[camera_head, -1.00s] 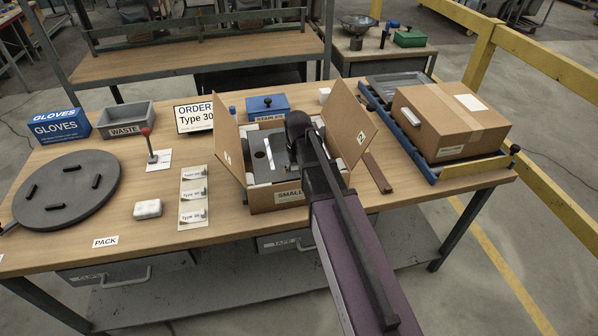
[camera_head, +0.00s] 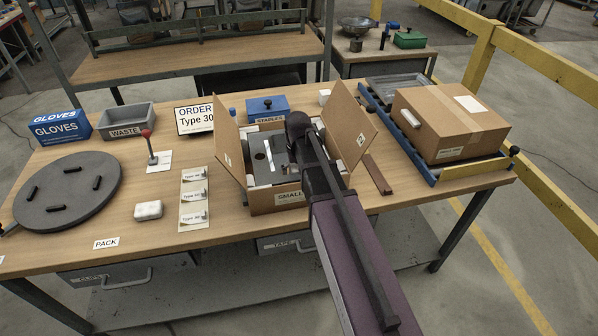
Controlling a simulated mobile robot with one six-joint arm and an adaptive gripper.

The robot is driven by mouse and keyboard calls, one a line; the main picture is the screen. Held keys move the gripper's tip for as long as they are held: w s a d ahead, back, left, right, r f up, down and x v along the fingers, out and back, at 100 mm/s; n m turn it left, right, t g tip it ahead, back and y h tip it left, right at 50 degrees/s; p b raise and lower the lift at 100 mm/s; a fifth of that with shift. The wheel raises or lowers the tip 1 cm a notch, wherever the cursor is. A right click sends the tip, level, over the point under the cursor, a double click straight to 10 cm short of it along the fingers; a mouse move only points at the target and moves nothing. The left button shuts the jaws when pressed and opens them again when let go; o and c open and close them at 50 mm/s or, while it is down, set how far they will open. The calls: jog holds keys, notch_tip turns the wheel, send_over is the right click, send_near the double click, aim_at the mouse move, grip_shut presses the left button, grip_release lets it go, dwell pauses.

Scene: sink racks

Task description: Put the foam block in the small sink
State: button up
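A small white block (camera_head: 148,210), likely the foam block, lies on the table left of the middle. No basin-like sink is plain to see. An open carton (camera_head: 275,200), its label starting "SMALL" and partly covered by my arm, stands at the table's middle with its flaps spread. A grey slotted metal piece (camera_head: 262,168) lies inside it. My arm reaches in from the bottom, and its dark end (camera_head: 298,125) is over the carton's right half. My gripper's fingers are hidden behind the arm, so what they hold does not show.
A closed carton (camera_head: 450,118) sits on a blue-railed conveyor at right. A dark round turntable (camera_head: 68,190) is at left. A waste bin (camera_head: 127,120), glove box (camera_head: 60,127), red-knobbed lever (camera_head: 151,150) and blue staples box (camera_head: 268,108) stand around.

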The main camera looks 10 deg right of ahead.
jog(key=shift+r+p, duration=5.6)
jog(key=shift+r, duration=0.2)
jog(key=s, duration=1.5)
jog(key=shift+s, duration=0.15)
